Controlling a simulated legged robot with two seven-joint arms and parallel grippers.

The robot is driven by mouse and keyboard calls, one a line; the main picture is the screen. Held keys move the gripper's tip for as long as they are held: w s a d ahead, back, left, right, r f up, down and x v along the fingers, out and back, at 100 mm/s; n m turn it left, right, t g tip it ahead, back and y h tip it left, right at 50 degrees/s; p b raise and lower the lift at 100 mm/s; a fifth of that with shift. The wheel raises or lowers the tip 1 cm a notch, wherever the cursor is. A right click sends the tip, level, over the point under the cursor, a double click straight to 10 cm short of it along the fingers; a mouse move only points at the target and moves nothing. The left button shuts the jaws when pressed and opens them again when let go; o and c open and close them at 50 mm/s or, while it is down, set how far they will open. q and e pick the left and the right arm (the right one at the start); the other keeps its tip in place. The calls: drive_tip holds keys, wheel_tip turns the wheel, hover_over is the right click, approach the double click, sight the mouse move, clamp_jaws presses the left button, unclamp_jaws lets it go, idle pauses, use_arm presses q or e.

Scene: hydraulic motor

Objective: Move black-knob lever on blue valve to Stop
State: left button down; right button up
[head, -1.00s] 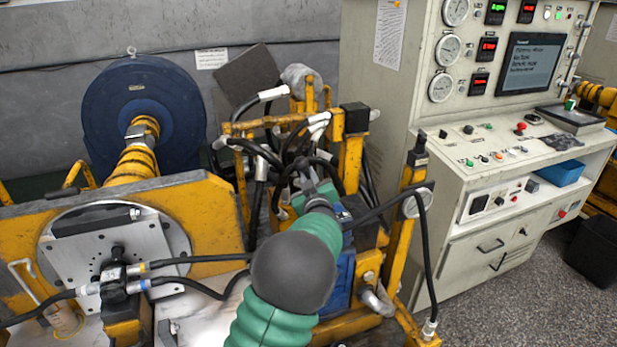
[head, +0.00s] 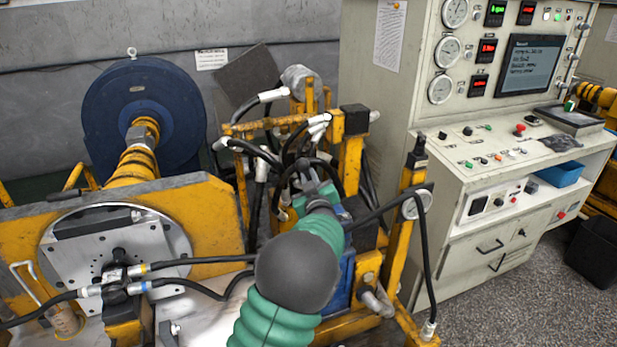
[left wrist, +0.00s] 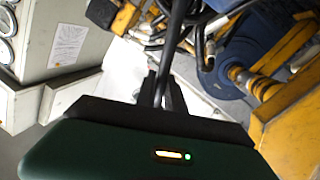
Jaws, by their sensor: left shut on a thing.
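My left gripper (head: 306,176) is among the black hoses of the yellow frame in the head view, above and left of the blue valve (head: 344,284). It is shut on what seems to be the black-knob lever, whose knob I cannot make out. My green arm covers part of the valve. In the left wrist view the dark fingers (left wrist: 160,92) are close together, and a dark rod or hose runs upward from them. The Stop marking cannot be read. My right gripper is not in view.
Yellow frame posts (head: 405,215) and black hoses (head: 432,260) crowd around the gripper. A control cabinet (head: 470,200) stands to the right. A round plate (head: 165,235) on a yellow mount and a dark blue disc (head: 105,110) are at left. Grey floor is free at lower right.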

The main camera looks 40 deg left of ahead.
use_arm(q)
drive_tip(key=w+m+p, duration=0.1)
drive_tip(key=p, duration=0.2)
drive_tip(key=w+d+m+p, duration=0.1)
drive_tip(key=w+m+p, duration=0.1)
drive_tip(key=p, duration=0.1)
drive_tip(key=w+d+r+m+g+p, duration=0.1)
drive_tip(key=p, duration=0.2)
drive_tip(key=shift+w+d+h, duration=0.15)
drive_tip(key=shift+w+h, duration=0.05)
drive_tip(key=shift+h, duration=0.1)
drive_tip(key=c, duration=1.4)
unclamp_jaws()
drive_tip(key=shift+c, duration=0.2)
drive_tip(key=v, duration=1.6)
drive_tip(key=shift+s+d, duration=0.15)
drive_tip(key=shift+d, duration=0.15)
drive_tip(key=shift+f, duration=0.1)
